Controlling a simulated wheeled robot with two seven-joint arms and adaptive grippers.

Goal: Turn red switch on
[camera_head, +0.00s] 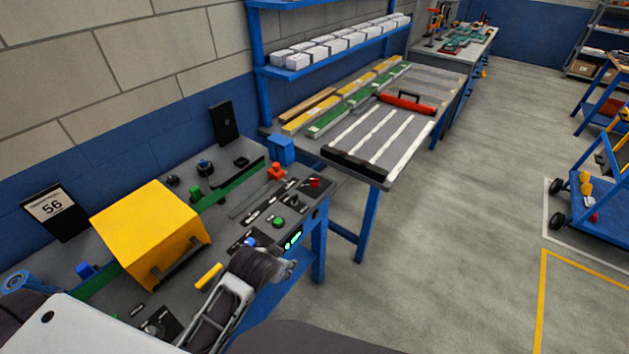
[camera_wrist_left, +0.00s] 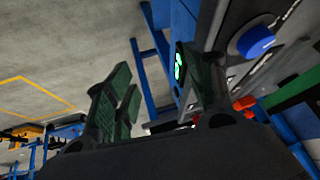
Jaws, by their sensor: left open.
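A small red switch or knob (camera_head: 315,182) sits near the far right corner of the grey panel bench (camera_head: 228,212) in the head view. Its setting is too small to tell. A larger orange-red part (camera_head: 277,172) stands just left of it; an orange-red part (camera_wrist_left: 243,104) also shows in the left wrist view. My left gripper (camera_head: 287,268) is at the bench's near right edge, apart from the red switch and nearer to me. In the left wrist view the left gripper (camera_wrist_left: 160,85) has its fingers spread, with nothing between them. My right gripper is not in view.
On the panel are a green button (camera_head: 280,222), a blue knob (camera_head: 250,241), a lit green display (camera_head: 293,238) and a yellow box (camera_head: 152,232). A second table (camera_head: 375,174) with strips stands beyond.

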